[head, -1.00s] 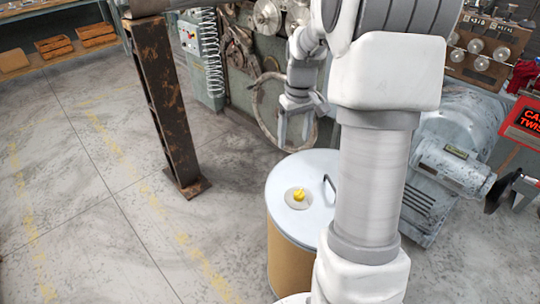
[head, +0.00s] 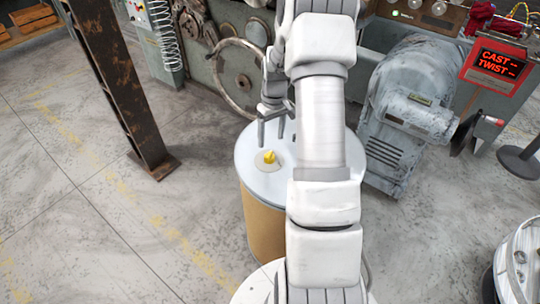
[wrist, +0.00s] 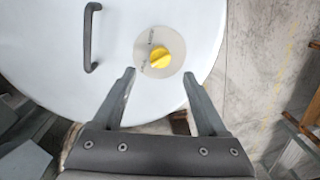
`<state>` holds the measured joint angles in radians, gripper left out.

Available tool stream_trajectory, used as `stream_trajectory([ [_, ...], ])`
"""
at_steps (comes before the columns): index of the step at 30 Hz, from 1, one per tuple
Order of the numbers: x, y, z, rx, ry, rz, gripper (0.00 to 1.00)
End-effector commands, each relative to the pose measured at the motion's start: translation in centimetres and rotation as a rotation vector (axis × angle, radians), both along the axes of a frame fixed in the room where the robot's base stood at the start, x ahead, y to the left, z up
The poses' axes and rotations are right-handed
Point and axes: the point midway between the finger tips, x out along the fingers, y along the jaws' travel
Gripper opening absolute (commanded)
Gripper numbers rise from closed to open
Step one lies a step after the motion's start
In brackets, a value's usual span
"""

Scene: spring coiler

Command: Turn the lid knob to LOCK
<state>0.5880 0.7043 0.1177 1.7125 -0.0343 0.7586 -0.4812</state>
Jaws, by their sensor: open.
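The yellow lid knob (head: 269,157) sits on a round pale dial plate on the white lid (head: 255,179) of a tan drum (head: 262,222). In the wrist view the knob (wrist: 159,59) lies beyond my fingertips, roughly between their lines. The dial plate (wrist: 172,68) has small dark lettering around the knob, too small to read here. My gripper (head: 272,132) is open and empty, pointing down above the lid near the knob. In the wrist view my gripper (wrist: 159,74) shows both fingers spread, apart from the knob.
A dark handle (wrist: 90,38) stands up from the lid beside the knob. A rusty column (head: 120,90) is at the left, a grey motor (head: 405,105) at the right. A red display sign (head: 498,65) reads CAST and TWIST. Bare floor lies left of the drum.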

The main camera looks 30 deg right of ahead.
Motion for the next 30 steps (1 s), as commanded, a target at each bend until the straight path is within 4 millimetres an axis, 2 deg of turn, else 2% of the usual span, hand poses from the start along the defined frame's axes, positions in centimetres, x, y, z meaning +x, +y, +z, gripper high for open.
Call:
stream_trajectory([
  [1, -0.1, 0.1, -1.5, 0.002, 0.003, 0.0, 0.76],
  [3, -0.1, 0.2, -2.9, 0.002, 0.002, 0.0, 0.76],
  [9, 0.0, 0.4, -6.1, 0.001, 0.002, -0.002, 0.76],
  [15, 0.0, 0.4, -7.5, 0.0, 0.0, -0.002, 0.76],
  [24, 0.0, 0.4, -7.6, -0.001, -0.001, -0.001, 0.76],
  [30, 0.0, 0.5, -7.6, 0.0, -0.001, -0.001, 0.4],
])
